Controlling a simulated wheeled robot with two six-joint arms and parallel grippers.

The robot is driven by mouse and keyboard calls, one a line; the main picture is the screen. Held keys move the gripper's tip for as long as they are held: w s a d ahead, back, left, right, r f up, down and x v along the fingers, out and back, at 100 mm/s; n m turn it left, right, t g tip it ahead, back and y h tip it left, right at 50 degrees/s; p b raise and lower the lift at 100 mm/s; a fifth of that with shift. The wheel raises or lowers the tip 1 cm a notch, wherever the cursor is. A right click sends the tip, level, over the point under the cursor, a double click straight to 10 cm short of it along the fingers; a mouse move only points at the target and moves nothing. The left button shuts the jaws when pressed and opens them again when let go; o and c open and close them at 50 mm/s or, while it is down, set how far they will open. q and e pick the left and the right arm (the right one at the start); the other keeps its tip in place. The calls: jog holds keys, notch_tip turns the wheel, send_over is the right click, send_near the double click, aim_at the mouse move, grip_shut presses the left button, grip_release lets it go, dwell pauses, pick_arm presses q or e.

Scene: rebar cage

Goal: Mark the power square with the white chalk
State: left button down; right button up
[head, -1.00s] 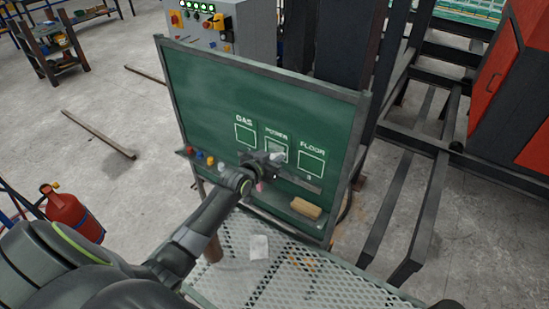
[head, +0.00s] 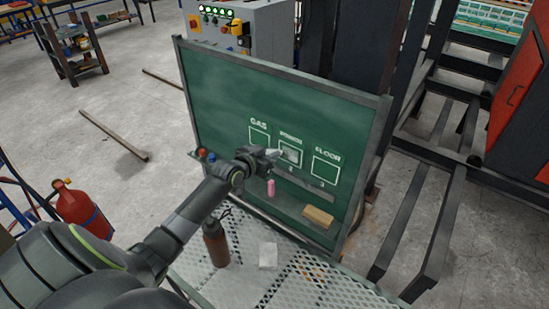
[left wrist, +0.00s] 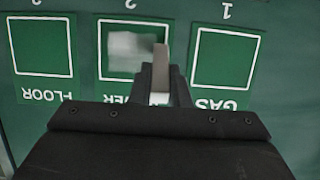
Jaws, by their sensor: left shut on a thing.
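The green board (head: 270,95) stands upright with three outlined squares labelled GAS, POWER and FLOOR. The middle POWER square (head: 290,143) has a pale white smear in it; the smear also shows in the left wrist view (left wrist: 128,47). My left gripper (head: 268,156) is at the lower left of that square. It is shut on the white chalk (left wrist: 160,65), a short pale stick pointing at the board. In the left wrist view the chalk overlaps the square's edge on the GAS side. I cannot tell whether its tip touches the board. My right gripper is not in view.
The board's ledge holds a pink piece (head: 271,188), a wooden eraser (head: 318,217) and small red and blue pieces (head: 206,155). A brown bottle (head: 215,242) and a white block (head: 268,255) are on the mesh table (head: 250,285). A red extinguisher (head: 82,210) stands at left.

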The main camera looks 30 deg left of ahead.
pick_arm(q)
jog(key=shift+d+r+p, duration=0.1)
jog(key=shift+r+p, duration=0.65)
jog(key=shift+r, duration=0.1)
jog(key=shift+s+d+f+p, duration=0.15)
jog(key=shift+d+p, duration=0.85)
jog(key=shift+d, duration=0.8)
jog(key=a+b, duration=0.1)
jog(key=a, duration=0.3)
jog(key=shift+d, duration=0.1)
